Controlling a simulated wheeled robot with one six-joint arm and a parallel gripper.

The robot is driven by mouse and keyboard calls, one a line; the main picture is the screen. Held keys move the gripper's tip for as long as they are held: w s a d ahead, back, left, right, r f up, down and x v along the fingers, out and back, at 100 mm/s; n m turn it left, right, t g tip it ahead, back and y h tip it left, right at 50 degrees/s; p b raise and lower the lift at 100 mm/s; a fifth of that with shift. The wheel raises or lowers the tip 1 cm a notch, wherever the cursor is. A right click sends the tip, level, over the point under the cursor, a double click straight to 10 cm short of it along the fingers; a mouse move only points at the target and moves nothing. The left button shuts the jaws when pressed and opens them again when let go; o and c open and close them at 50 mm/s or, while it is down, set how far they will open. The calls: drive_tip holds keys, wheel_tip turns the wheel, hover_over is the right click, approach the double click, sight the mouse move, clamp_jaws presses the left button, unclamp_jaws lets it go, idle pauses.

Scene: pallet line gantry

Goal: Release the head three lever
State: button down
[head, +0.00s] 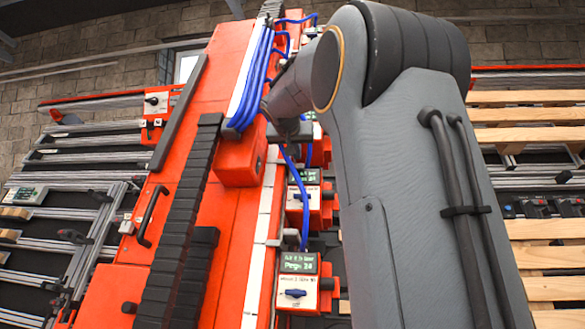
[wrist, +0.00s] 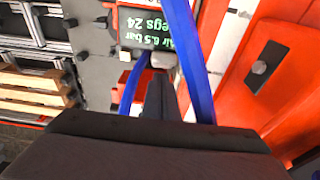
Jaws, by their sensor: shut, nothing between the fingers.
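Several orange head units hang along the gantry beam in the head view. The nearest unit has a blue lever (head: 295,293) lying roughly level on a white plate, below a green display reading Pegs 24. The unit behind it has a similar blue lever (head: 299,196) and display. I cannot read which unit is head three. In the wrist view, my gripper (wrist: 160,85) is shut and empty, just below an upside-down display (wrist: 147,25) reading Pegs 24. The lever of that unit is not clearly visible there. My arm hides the gripper in the head view.
Blue hoses (head: 255,75) run down the orange beam (head: 225,240); one blue hose (wrist: 190,55) passes close beside my gripper in the wrist view. An orange housing (wrist: 265,75) stands at right. Wooden pallets (head: 535,115) and roller conveyors (head: 75,170) flank the beam.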

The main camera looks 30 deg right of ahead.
sight(297, 164)
drive_tip(key=shift+s+a+f+t+h+b, duration=0.15)
drive_tip(key=shift+f+t+h+b, duration=0.65)
drive_tip(key=shift+b, duration=3.55)
drive_tip(key=f+b, duration=0.1)
drive_tip(key=b, duration=0.2)
drive_tip(key=shift+f+b, duration=0.4)
drive_tip(key=shift+b, duration=0.55)
wheel_tip(297, 164, up, 5)
drive_tip(key=p, duration=0.3)
drive_tip(key=r+b+v, duration=0.1)
drive_tip(key=v, duration=0.9)
drive_tip(key=shift+s, duration=0.25)
drive_tip(key=shift+a+r, duration=0.1)
drive_tip(key=shift+r, duration=0.1)
